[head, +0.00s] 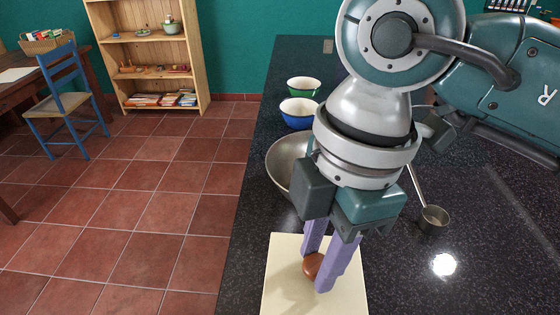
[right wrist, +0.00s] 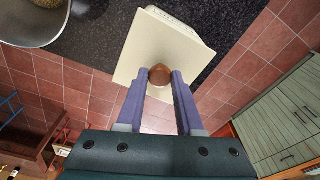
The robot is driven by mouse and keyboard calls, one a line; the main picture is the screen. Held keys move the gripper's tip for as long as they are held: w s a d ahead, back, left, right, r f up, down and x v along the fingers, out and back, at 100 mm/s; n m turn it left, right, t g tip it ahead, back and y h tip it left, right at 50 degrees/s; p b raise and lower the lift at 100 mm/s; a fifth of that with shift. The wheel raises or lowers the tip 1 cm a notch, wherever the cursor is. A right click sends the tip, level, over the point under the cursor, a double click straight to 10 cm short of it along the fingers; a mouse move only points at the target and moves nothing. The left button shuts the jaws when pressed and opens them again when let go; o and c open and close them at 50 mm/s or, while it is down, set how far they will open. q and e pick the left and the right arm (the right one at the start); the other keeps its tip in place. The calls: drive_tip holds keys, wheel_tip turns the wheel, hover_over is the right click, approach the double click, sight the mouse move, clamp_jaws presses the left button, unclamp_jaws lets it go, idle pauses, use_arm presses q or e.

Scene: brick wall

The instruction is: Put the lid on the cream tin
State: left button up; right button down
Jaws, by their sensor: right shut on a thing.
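A cream square lid (head: 285,280) with a brown round knob (head: 312,265) is at the counter's near part, cut off by the bottom of the head view. My right gripper (head: 322,270) points down with its purple fingers shut on the knob. In the right wrist view the fingers (right wrist: 160,78) are on both sides of the knob (right wrist: 161,75), and the lid (right wrist: 140,52) spreads out beyond them. A paler band (right wrist: 187,25) shows along the lid's far side; I cannot tell whether it is the tin. The lid hides what is under it. My left gripper is out of view.
On the dark counter (head: 400,275), a metal bowl (head: 280,160) stands behind the lid, with a blue bowl (head: 298,118) and a green bowl (head: 303,87) farther back. A metal measuring cup (head: 433,220) lies to the right. The counter's left edge drops to the tiled floor.

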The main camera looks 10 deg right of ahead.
drive_tip(key=shift+f, duration=0.3)
idle(0.5)
drive_tip(key=shift+c, duration=2.4)
unclamp_jaws()
drive_tip(key=shift+o, duration=0.4)
drive_tip(key=o, duration=0.4)
wheel_tip(320, 180, up, 7)
drive_tip(key=p, duration=0.7)
